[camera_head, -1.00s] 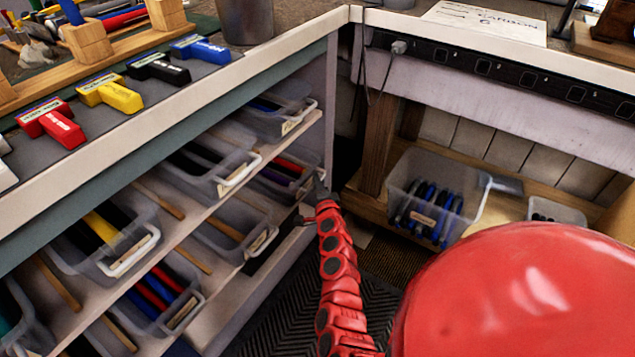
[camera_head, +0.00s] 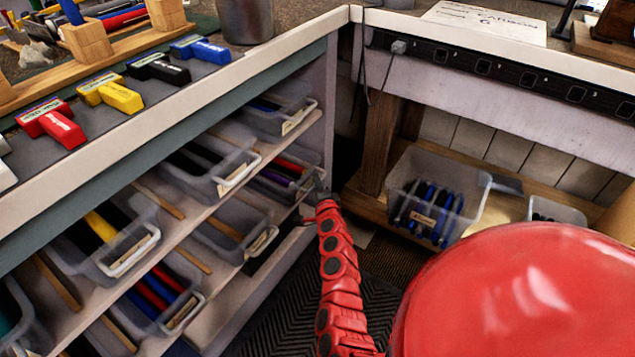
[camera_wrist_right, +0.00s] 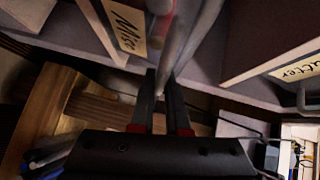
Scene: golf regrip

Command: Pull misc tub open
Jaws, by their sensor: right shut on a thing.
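The misc tub (camera_head: 262,183) is a clear plastic bin with red and purple grips in it. It sits at the right end of the middle shelf in the head view. My right gripper (camera_head: 321,188) is at the tub's front right corner, small and partly hidden by my red arm. In the wrist view my right gripper (camera_wrist_right: 165,80) has its two dark fingers close together, shut on the tub's grey handle (camera_wrist_right: 183,45). My left gripper is not in view.
Another tub (camera_head: 240,178) stands to the left, and one (camera_head: 300,122) is above. The shelf's end panel (camera_head: 331,110) is close behind my right gripper. A clear bin (camera_head: 468,195) with blue grips stands on the low shelf at right. Floor space (camera_head: 285,315) lies before the shelves.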

